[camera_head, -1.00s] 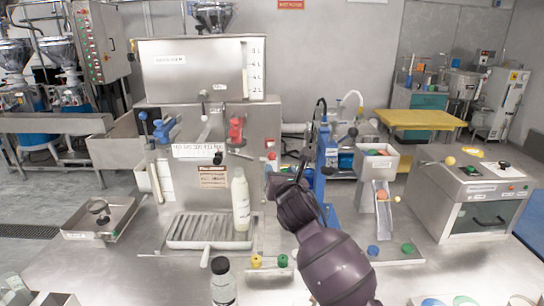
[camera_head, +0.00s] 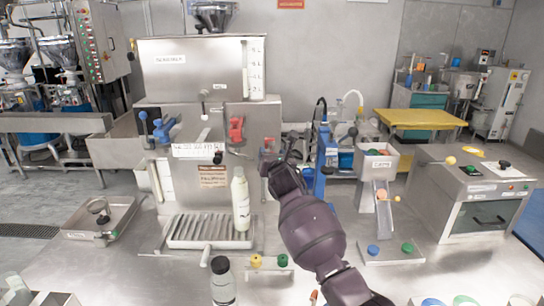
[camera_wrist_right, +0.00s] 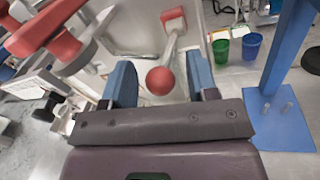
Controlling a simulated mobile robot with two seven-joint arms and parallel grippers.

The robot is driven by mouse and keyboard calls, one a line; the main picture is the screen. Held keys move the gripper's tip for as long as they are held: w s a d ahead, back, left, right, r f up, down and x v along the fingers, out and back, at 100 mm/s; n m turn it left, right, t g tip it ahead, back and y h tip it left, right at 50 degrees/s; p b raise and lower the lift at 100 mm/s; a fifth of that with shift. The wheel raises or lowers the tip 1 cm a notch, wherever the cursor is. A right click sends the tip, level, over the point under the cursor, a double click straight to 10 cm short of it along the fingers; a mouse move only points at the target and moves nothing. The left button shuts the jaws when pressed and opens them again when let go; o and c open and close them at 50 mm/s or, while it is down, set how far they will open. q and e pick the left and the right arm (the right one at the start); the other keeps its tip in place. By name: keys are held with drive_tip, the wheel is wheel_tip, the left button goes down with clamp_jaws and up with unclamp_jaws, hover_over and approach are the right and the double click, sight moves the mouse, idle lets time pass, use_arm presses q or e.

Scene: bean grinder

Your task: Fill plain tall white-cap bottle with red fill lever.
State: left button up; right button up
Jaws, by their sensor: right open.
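The tall pale bottle with a white cap (camera_head: 240,200) stands upright at the right end of the slatted drip tray (camera_head: 190,246), below the red valve (camera_head: 236,128) on the steel machine. The red fill lever, a rod with a red ball (camera_wrist_right: 160,81), shows in the right wrist view; its base is a red block. My right gripper (camera_head: 267,160) is raised at the machine's right side, right of the bottle. In the wrist view its blue fingers are open, with the red ball appearing between them; contact is not visible. My left gripper is out of view.
A black-capped bottle (camera_head: 222,282) stands at the front. Yellow and green caps (camera_head: 256,261) lie near the tray. A blue valve (camera_head: 164,128) is on the machine's left. A blue stand (camera_wrist_right: 285,95) and green and blue cups (camera_wrist_right: 221,51) are to the right.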

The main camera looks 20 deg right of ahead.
clamp_jaws()
drive_tip(key=shift+w, duration=0.1)
idle(0.3)
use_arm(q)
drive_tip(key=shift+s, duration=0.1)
use_arm(e)
drive_tip(key=shift+r, duration=0.1)
drive_tip(key=shift+r, duration=0.1)
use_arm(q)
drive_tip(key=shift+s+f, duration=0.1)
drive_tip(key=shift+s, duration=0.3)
use_arm(e)
drive_tip(key=shift+r, duration=0.1)
use_arm(q)
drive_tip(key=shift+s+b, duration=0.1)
drive_tip(key=shift+b, duration=0.2)
